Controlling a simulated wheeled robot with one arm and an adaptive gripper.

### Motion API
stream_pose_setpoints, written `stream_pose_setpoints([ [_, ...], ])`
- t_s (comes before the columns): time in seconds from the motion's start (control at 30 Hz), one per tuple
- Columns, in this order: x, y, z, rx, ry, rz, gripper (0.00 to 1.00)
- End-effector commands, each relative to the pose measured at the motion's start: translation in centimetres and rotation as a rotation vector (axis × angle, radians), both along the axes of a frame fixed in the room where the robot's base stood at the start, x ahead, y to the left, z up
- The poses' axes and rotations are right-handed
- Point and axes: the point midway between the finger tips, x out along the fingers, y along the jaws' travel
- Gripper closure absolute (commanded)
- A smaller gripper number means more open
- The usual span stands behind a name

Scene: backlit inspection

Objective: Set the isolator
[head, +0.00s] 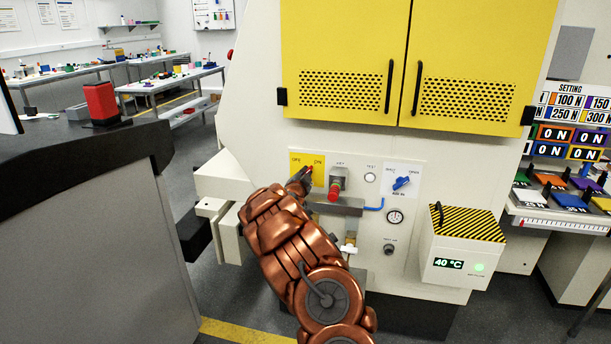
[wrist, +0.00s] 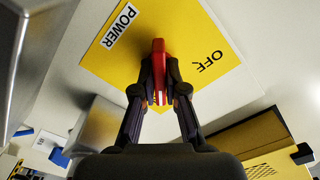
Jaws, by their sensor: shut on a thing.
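The isolator is a red handle (wrist: 158,52) on a yellow plate (head: 295,160) on the front of the machine. The plate reads OFF at its left and ON at its right in the head view. In the wrist view, the yellow plate (wrist: 190,45) shows POWER and OFF, while ON is not visible. My gripper (wrist: 160,92) has its two black fingers closed on either side of the red handle. In the head view my gripper (head: 299,180) covers much of the handle, so its exact angle is hard to read there.
A red knob (head: 335,188) sits right of the plate, then a blue rotary switch (head: 401,183). A grey bar (head: 338,207) with a blue hose is below. A striped-lid box (head: 458,262) juts out at right. Yellow cabinet doors (head: 345,50) are above.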

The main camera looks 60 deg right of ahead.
Motion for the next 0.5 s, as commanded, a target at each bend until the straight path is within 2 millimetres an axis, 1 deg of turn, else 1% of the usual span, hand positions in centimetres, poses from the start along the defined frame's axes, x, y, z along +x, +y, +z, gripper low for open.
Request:
stream_pose_setpoints([
  [0.5,0.1,0.1,-0.25,-0.049,0.142,0.001,1.0],
])
